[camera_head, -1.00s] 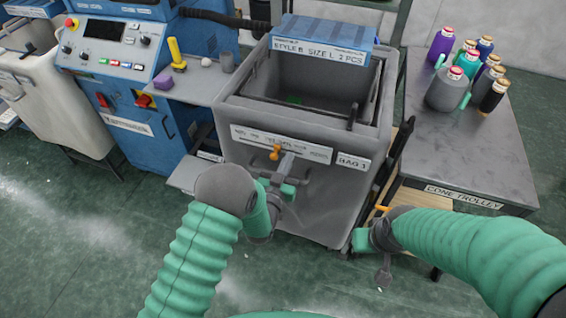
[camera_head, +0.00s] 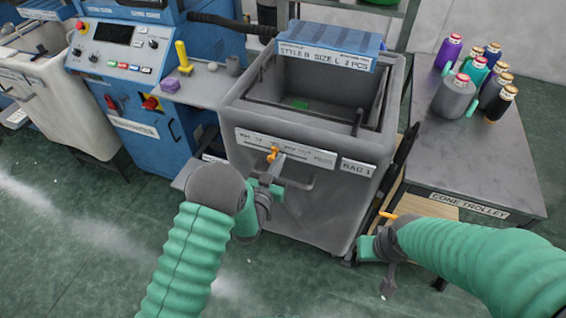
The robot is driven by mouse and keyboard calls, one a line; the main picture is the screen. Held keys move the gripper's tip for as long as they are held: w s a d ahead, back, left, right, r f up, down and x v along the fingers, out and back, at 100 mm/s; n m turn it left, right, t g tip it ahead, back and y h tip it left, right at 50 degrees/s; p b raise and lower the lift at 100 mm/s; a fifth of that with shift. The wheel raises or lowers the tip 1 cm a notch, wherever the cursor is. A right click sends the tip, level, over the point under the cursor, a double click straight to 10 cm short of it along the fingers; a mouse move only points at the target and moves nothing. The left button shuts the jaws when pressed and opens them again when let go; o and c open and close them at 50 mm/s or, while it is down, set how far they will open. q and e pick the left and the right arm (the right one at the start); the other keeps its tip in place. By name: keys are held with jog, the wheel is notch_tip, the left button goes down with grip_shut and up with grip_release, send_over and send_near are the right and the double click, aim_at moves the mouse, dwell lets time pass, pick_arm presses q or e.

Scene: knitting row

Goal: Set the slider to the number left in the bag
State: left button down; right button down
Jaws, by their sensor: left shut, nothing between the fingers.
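The grey bin marked BAG 1 (camera_head: 357,167) stands in the middle. Its front carries a white scale strip (camera_head: 312,155) with small print I cannot read. An orange slider knob (camera_head: 272,154) sits left of the strip's middle. My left gripper (camera_head: 278,163) is shut and empty, its tips just right of the knob; I cannot tell whether they touch. A green piece (camera_head: 299,103) shows deep inside; the rest of the floor is hidden. My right gripper (camera_head: 372,247) hangs low beside the bin, its fingers unclear.
A blue machine (camera_head: 135,110) with a control panel stands left, its side shelf (camera_head: 205,90) holding a yellow-handled tool and a purple block. The cone trolley (camera_head: 470,150) at right carries several thread cones. Floor in front is open.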

pick_arm(q)
jog(key=shift+a+r, duration=0.1)
jog(key=shift+s+d, duration=0.15)
jog(key=shift+d, duration=0.3)
jog(key=shift+s, duration=0.35)
jog(key=v, duration=0.7)
jog(key=shift+p, duration=0.45)
